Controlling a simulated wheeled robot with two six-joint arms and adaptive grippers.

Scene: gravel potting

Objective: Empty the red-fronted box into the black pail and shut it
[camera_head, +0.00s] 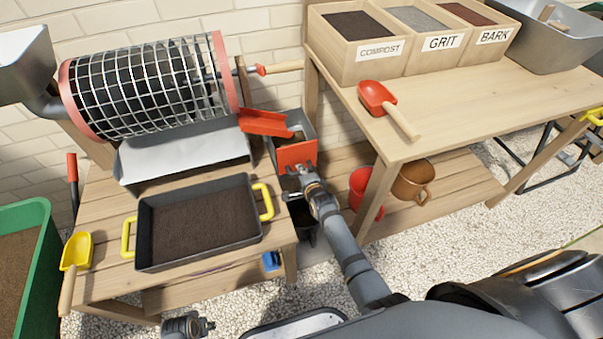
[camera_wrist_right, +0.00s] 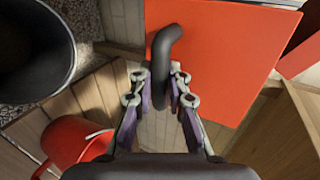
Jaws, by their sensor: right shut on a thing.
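The red-fronted box (camera_head: 308,128) is grey and stands at the right end of the sieve bench, beside a red chute (camera_head: 265,122). Its red front (camera_head: 297,154) also fills the upper right of the right wrist view (camera_wrist_right: 225,60), with a dark hooked handle (camera_wrist_right: 165,42). My right gripper (camera_head: 298,182) is shut on this handle in front of the panel. The black pail (camera_head: 303,216) is on the floor below, partly hidden by my arm; its dark inside shows in the wrist view (camera_wrist_right: 30,45). My left gripper (camera_head: 208,326) is low at the bottom edge, away from the box.
A black tray of soil (camera_head: 142,225) with yellow handles sits on the bench below the mesh drum (camera_head: 150,85). A red pot (camera_head: 366,190) and a brown pot (camera_head: 412,183) stand on the right bench's lower shelf. That bench's leg (camera_head: 375,195) is close to my right arm.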

